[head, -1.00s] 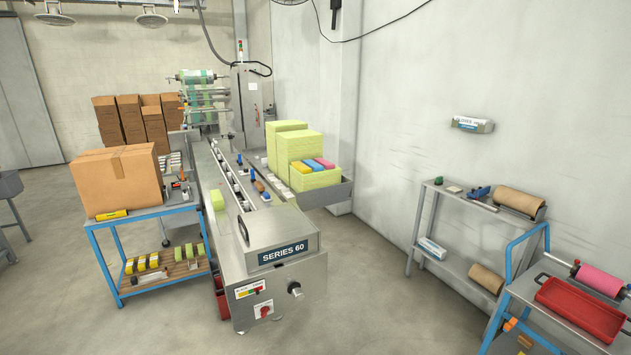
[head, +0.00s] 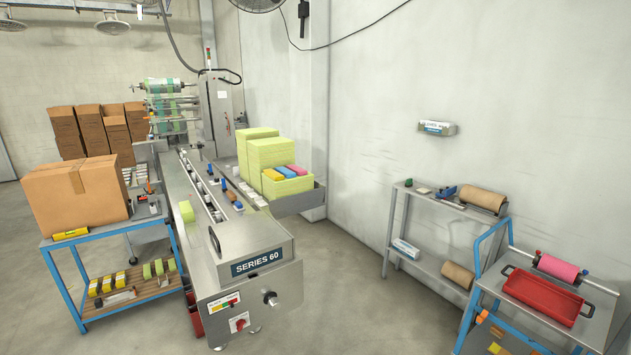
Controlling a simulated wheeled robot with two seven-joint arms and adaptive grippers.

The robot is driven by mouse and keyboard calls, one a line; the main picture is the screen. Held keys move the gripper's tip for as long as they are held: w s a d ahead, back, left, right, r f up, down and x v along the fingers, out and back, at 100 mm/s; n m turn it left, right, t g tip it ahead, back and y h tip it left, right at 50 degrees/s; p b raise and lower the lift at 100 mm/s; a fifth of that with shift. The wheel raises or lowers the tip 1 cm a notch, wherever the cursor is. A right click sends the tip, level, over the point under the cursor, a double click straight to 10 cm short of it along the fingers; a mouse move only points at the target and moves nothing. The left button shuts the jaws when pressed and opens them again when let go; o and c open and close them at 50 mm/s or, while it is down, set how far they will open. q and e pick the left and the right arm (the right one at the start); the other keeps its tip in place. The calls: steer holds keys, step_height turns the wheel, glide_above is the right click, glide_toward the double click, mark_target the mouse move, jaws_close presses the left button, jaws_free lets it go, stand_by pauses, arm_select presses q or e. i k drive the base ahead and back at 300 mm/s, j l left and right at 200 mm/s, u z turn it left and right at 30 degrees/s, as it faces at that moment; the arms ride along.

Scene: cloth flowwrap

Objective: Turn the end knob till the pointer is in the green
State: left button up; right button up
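The end knob (head: 270,298) is a dark round knob with a silver rim on the end face of the Series 60 machine (head: 248,318). A small label with red, yellow and green parts (head: 224,304) is to the left of the knob. The pointer is too small to make out. A red rotary switch (head: 239,322) sits below the label. Neither of my grippers shows in the head view.
A blue cart (head: 84,319) with a cardboard box (head: 78,194) stands left of the machine. A blue trolley with a red tray (head: 543,296) and a grey wall shelf unit (head: 424,247) stand at the right. Open floor lies before the machine's end.

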mark_target(275, 305)
steer(key=i+j, duration=0.25)
steer(key=j, duration=0.25)
steer(key=i+j, duration=0.3)
steer(key=j, duration=0.25)
steer(key=i+j, duration=0.25)
steer(key=j, duration=0.25)
steer(key=i+j, duration=0.25)
steer(key=j, duration=0.3)
steer(key=i+j+u, duration=0.1)
steer(key=i+j, duration=0.15)
steer(key=j, duration=0.25)
steer(key=i+j, duration=0.3)
steer(key=j, duration=0.2)
steer(key=i+j, duration=0.3)
steer(key=j, duration=0.2)
steer(key=i+j, duration=0.25)
steer(key=j, duration=0.25)
steer(key=k+l+z, duration=0.2)
steer(key=l+z, duration=0.15)
steer(key=k+l+z, duration=0.3)
steer(key=i+l, duration=0.05)
steer(key=i, duration=0.05)
